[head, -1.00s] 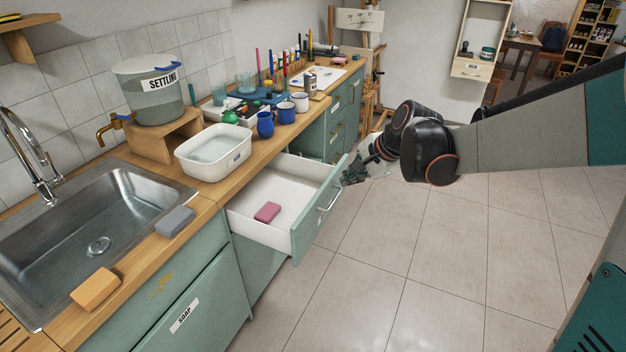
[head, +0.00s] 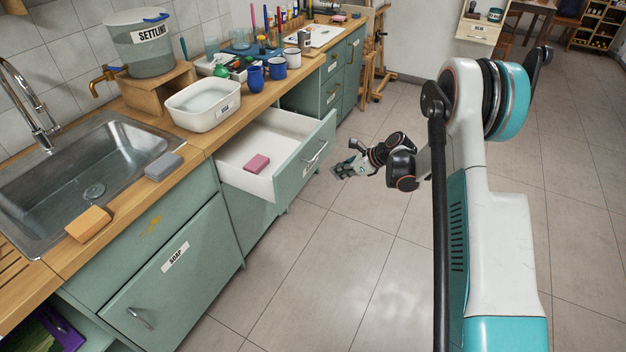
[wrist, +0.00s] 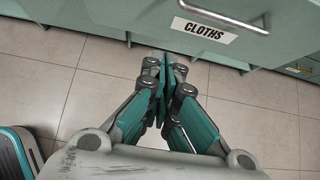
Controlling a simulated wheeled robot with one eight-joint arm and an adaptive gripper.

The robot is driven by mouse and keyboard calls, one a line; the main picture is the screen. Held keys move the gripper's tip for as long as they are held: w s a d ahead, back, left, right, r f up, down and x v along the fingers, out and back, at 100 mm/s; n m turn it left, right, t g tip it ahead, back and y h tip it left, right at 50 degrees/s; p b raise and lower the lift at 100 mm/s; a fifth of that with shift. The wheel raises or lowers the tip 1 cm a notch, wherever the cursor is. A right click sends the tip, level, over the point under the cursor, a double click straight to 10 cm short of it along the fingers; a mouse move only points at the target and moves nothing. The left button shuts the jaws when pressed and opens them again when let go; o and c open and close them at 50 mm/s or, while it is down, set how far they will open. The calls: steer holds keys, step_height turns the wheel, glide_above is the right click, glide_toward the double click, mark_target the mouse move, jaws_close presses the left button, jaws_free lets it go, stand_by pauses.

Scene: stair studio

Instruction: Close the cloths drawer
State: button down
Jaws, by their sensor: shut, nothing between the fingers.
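The cloths drawer (head: 298,168) is a pale green drawer pulled out from under the wooden counter, with a pink block (head: 257,163) lying inside its white interior. In the wrist view its front (wrist: 120,14) carries a label reading CLOTHS (wrist: 204,30) and a bar handle (wrist: 225,14). My gripper (head: 338,170) is in front of the drawer, to its right in the head view, apart from the handle (head: 315,158). In the wrist view my gripper (wrist: 168,68) has its fingers together and empty, pointing toward the cabinet below the label.
A soap cabinet door (head: 165,270) is shut left of the drawer. A white basin (head: 203,105) stands on the counter (head: 215,140) above, beside blue mugs (head: 254,78). A sink (head: 90,175) is at left. The tiled floor (head: 370,270) in front is clear.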

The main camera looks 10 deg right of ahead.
steer(key=f, duration=0.1)
steer(key=b, duration=0.5)
glide_toward(301, 180)
steer(key=shift+x, duration=2.25)
steer(key=shift+a, duration=0.1)
